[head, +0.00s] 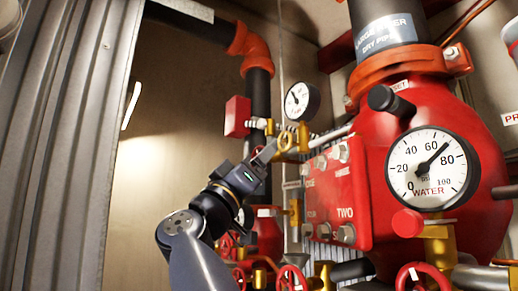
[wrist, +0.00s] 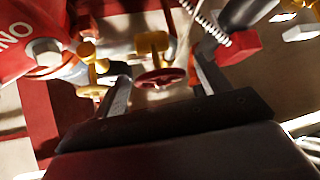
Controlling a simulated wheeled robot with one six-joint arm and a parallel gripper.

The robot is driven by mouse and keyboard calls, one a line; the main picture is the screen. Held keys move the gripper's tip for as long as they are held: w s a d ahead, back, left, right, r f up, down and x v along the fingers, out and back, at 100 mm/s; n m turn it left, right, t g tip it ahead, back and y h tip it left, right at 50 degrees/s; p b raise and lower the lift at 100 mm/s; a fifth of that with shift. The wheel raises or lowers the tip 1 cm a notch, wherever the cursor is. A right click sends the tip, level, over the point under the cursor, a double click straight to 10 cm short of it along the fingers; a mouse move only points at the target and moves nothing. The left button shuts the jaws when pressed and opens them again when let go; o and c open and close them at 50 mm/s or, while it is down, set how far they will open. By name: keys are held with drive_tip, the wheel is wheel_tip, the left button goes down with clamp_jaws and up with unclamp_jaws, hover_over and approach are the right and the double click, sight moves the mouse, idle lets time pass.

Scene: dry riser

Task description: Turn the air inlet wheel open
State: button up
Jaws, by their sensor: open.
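In the wrist view a small red handwheel (wrist: 160,77) on a yellow valve body (wrist: 152,44) lies between my gripper's two fingers, seen nearly edge-on. No label on it can be read, so I cannot confirm it is the air inlet wheel. My gripper (wrist: 161,84) is open, with a dark finger on each side of the wheel; contact cannot be made out. In the head view my gripper (head: 268,150) reaches up beside yellow fittings (head: 286,141), left of the red valve panel (head: 340,195). The wheel between the fingers is not clear there.
A large red valve (head: 440,110) with a water gauge (head: 432,168) fills the right. A smaller gauge (head: 302,101) and a red box (head: 237,117) are near my gripper. Several red wheels, one at lower left (head: 226,245), sit low.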

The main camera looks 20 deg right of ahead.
drive_tip(key=shift+w+d+r, duration=0.2)
drive_tip(key=shift+d, duration=0.05)
drive_tip(key=c, duration=1)
drive_tip(key=shift+s+r+n+t+y+p, duration=0.1)
drive_tip(key=shift+n+t+y+p, duration=0.1)
drive_tip(key=shift+n+t+y, duration=0.9)
drive_tip(key=shift+r+n+t+y+p, duration=0.15)
drive_tip(key=shift+n+t+y, duration=0.4)
drive_tip(key=shift+n, duration=1.05)
drive_tip(key=shift+f+n+t+y, duration=0.2)
drive_tip(key=shift+n+t+y, duration=0.15)
drive_tip(key=shift+n+y, duration=0.55)
drive_tip(key=o, duration=1)
